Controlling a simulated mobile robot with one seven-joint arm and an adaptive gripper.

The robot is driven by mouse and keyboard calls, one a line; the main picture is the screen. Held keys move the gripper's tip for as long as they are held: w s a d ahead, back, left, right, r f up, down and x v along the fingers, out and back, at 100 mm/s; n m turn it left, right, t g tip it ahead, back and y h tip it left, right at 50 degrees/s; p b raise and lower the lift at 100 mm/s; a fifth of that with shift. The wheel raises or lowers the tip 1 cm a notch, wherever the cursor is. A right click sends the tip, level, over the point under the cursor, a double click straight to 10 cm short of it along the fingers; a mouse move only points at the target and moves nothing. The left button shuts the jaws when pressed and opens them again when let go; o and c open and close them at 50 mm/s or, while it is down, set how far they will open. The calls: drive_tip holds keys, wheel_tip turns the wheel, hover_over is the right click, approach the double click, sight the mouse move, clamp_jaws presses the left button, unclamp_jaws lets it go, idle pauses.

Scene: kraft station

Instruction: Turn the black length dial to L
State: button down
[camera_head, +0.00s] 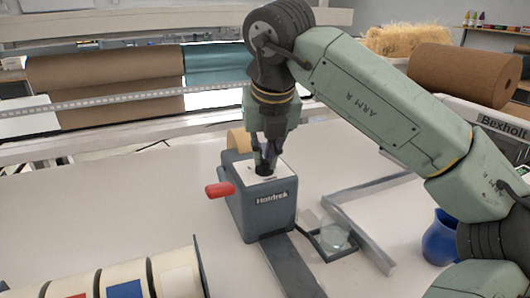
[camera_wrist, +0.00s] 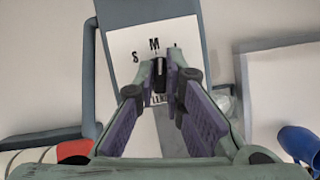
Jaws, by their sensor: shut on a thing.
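The black length dial (camera_wrist: 159,76) sits on the white top plate (camera_wrist: 128,48) of a dark grey machine (camera_head: 263,217). The letters S, M and L are printed in an arc beyond it; L is partly hidden by a fingertip. A light mark on the dial seems to point about at M. My gripper (camera_head: 265,163) comes down from above onto the plate. In the wrist view my gripper (camera_wrist: 158,80) has its fingers on either side of the dial, shut on it. In the head view the fingers mostly hide the dial.
A red handle (camera_head: 220,189) sticks out at the machine's left. The table left of the machine is clear.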

drive_tip(key=shift+f+b, duration=0.2)
drive_tip(key=shift+b, duration=0.1)
drive_tip(key=shift+m, duration=0.4)
drive_tip(key=shift+a+f+m+h+b, duration=0.1)
drive_tip(key=shift+m+h+b, duration=0.5)
drive_tip(key=shift+m+b, duration=0.5)
drive_tip(key=shift+m+h+b, duration=0.4)
drive_tip(key=shift+m+b, duration=0.1)
drive_tip(key=shift+m, duration=0.4)
drive_tip(key=shift+m+h, duration=0.3)
drive_tip(key=shift+m, duration=0.6)
